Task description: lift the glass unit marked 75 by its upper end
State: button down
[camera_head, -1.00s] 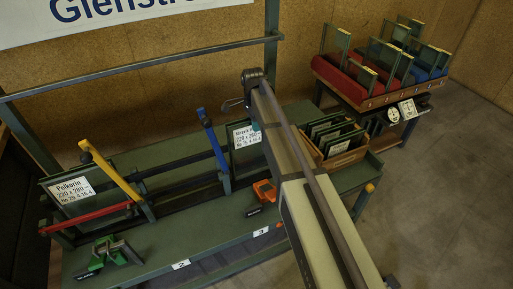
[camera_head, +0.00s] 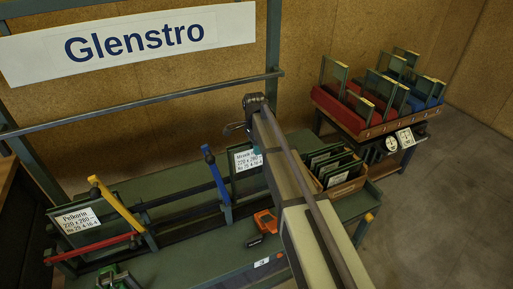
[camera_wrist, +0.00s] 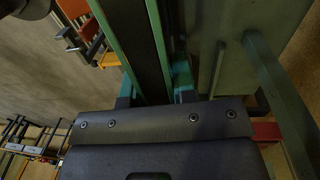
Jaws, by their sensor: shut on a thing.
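The glass unit with a white label (camera_head: 247,159) stands at the right of the frame on the green bench. The label's small number looks like 75. My arm crosses in front of its right side. My gripper (camera_wrist: 155,98) is shut on this unit, with one finger at each side. In the wrist view the unit shows as two green pane edges (camera_wrist: 160,45) with a dark band between them. In the head view my gripper is mostly hidden at the arm's far end. A second labelled unit (camera_head: 77,221), Pelkorin, stands at the left.
A blue-handled bar (camera_head: 216,180) stands close left of the held unit. A yellow-handled bar (camera_head: 115,203) and a red bar (camera_head: 92,248) are further left. An orange tool (camera_head: 265,221) lies on the bench. A wooden crate of panes (camera_head: 345,188) and a cart (camera_head: 372,122) are at the right.

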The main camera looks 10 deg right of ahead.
notch_tip(320, 180, up, 24)
jog(key=p, duration=2.2)
jog(key=shift+f, duration=0.2)
